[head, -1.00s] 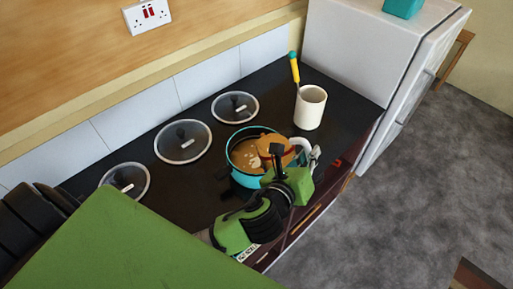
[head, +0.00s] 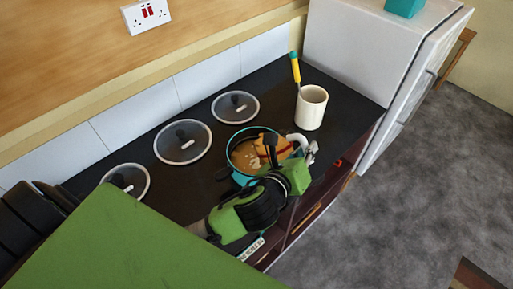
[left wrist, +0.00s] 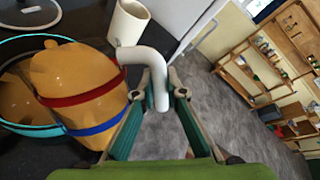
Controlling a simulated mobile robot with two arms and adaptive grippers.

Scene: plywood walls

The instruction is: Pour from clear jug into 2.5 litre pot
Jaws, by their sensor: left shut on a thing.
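The clear jug (head: 284,147), with brown contents and red and blue bands, is tilted over the pot. In the left wrist view the jug (left wrist: 75,72) lies nearly on its side, mouth end toward the pot. My left gripper (head: 308,152) is shut on its white handle; the fingers show around it in the left wrist view (left wrist: 158,92). The pot (head: 234,139) is teal-rimmed, stands on the dark counter and holds brown liquid with pale bits. My wrist hides its near side. The pot rim also shows in the left wrist view (left wrist: 35,130). My right gripper is not in view.
Several glass lids (head: 183,142) lie on the counter (head: 275,90) behind and left. A white fridge (head: 350,50) bounds the right end.

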